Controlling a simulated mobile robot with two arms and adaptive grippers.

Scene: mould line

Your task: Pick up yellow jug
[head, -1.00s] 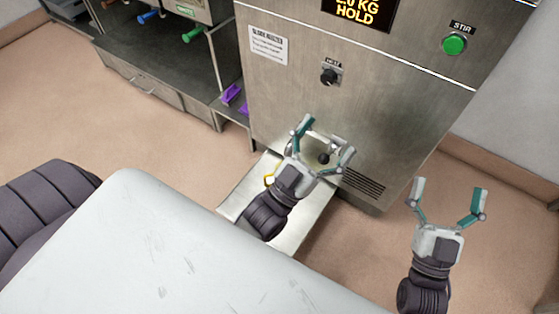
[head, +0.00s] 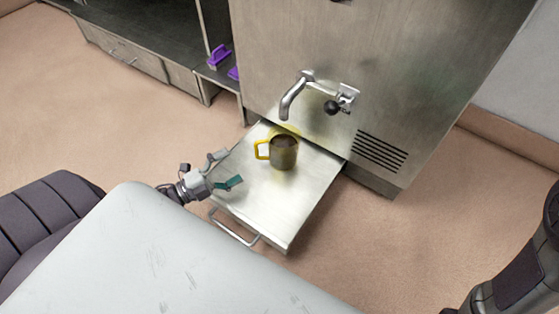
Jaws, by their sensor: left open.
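The yellow jug (head: 284,152) stands upright on a pulled-out metal tray (head: 266,205), below and slightly left of the spout. It has a yellow handle on its left side and a dark inside; its body looks olive-yellow. My left gripper (head: 226,170) is open and empty at the left edge of the tray, to the left of the jug and apart from it. The right gripper is out of view; only part of my right arm shows at the lower right.
A curved metal spout (head: 294,94) with a black-knobbed lever (head: 332,107) juts from the steel machine (head: 400,70) above the jug. The tray has a front handle (head: 234,232). A purple object (head: 219,56) lies on a shelf at the upper left. Open floor lies right.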

